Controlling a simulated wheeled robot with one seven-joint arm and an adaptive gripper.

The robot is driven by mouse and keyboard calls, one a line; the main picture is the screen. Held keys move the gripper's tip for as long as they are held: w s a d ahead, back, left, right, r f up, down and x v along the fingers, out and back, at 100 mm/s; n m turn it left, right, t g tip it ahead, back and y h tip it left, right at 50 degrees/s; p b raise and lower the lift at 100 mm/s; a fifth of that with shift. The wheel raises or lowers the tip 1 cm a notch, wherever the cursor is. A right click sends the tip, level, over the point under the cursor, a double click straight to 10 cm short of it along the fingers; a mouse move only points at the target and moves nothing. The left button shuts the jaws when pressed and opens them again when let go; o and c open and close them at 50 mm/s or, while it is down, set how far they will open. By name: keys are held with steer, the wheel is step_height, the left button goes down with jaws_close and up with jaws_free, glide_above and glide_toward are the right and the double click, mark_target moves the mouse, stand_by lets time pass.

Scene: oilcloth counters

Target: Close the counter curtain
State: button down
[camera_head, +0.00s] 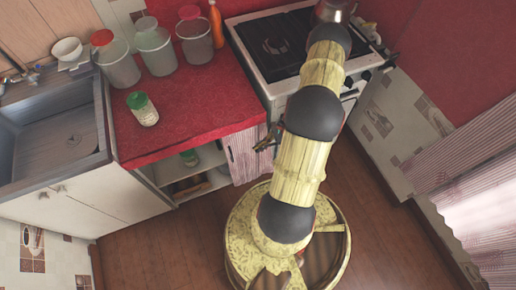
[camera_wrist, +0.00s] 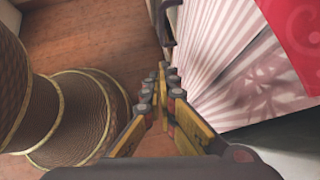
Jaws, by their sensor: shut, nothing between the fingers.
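The counter curtain (camera_head: 245,154) is a pink-and-white striped cloth below the red counter. It is bunched at the right end of the opening, and the shelves (camera_head: 205,162) to its left are exposed. In the wrist view the pleated curtain (camera_wrist: 232,70) fills the right side. My gripper (camera_head: 268,139) is at the curtain's right part, partly hidden by my arm. In the wrist view my gripper (camera_wrist: 164,72) is shut and empty, with its tips just left of the curtain's folds. A dark brown handle-like piece (camera_wrist: 164,22) stands beyond the tips; whether they touch it is unclear.
The red counter (camera_head: 205,100) holds several jars, an orange bottle (camera_head: 216,25) and a green-lidded jar (camera_head: 143,109). A stove (camera_head: 275,45) stands to its right and a sink (camera_head: 50,135) to its left. The wooden floor (camera_head: 160,245) is clear in front.

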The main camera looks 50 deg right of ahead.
steer(key=w+a+f+b, duration=0.3)
steer(key=w+a+f, duration=0.1)
steer(key=w+a, duration=0.1)
steer(key=shift+w+a+f, duration=0.35)
steer(key=shift+w+a, duration=0.05)
steer(key=shift+a, duration=0.3)
